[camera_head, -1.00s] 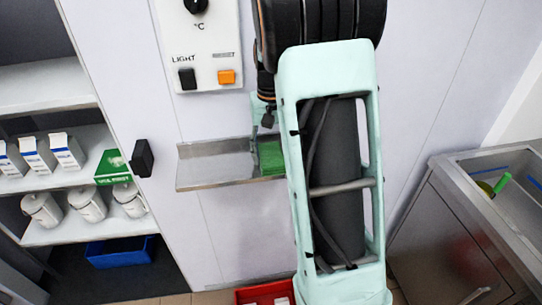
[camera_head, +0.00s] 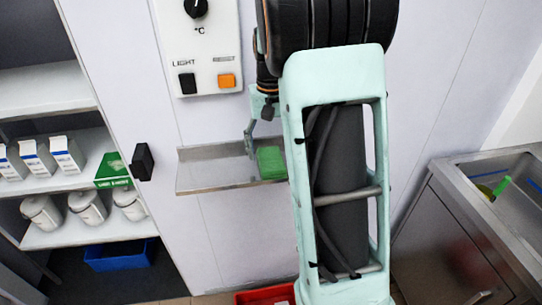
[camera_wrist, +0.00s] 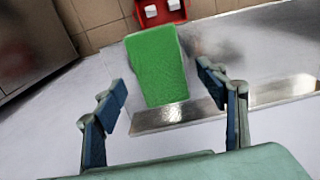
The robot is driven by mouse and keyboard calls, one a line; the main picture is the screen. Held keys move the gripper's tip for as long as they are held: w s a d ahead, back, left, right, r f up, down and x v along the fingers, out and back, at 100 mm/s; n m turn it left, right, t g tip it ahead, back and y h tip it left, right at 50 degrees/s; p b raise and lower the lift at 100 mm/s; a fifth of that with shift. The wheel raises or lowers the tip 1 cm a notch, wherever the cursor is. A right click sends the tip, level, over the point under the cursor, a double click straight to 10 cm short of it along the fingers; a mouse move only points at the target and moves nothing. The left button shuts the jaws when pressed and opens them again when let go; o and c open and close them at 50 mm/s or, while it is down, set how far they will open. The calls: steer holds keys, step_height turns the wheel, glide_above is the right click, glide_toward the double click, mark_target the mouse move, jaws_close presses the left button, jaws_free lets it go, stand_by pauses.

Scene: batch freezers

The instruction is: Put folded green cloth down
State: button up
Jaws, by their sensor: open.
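The folded green cloth (camera_head: 270,163) lies on the metal wall shelf (camera_head: 215,174), near its right end beside my arm. In the wrist view the cloth (camera_wrist: 158,66) lies flat on the shelf (camera_wrist: 185,113), its near end close to the shelf's lip. My gripper (camera_wrist: 163,90) is open, with one finger on each side of the cloth's near end and a gap to both. In the head view only one finger shows, just left of and above the cloth; my arm hides the rest.
A control panel (camera_head: 212,45) is on the wall above the shelf. A black door handle (camera_head: 142,161) sticks out left of the shelf. A red crate (camera_head: 264,295) stands on the floor below. A steel sink (camera_head: 510,190) is at the right. The shelf's left part is bare.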

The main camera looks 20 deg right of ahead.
mark_target(271, 158)
step_height(271, 158, up, 9)
steer(key=shift+r, duration=0.15)
stand_by(0.5)
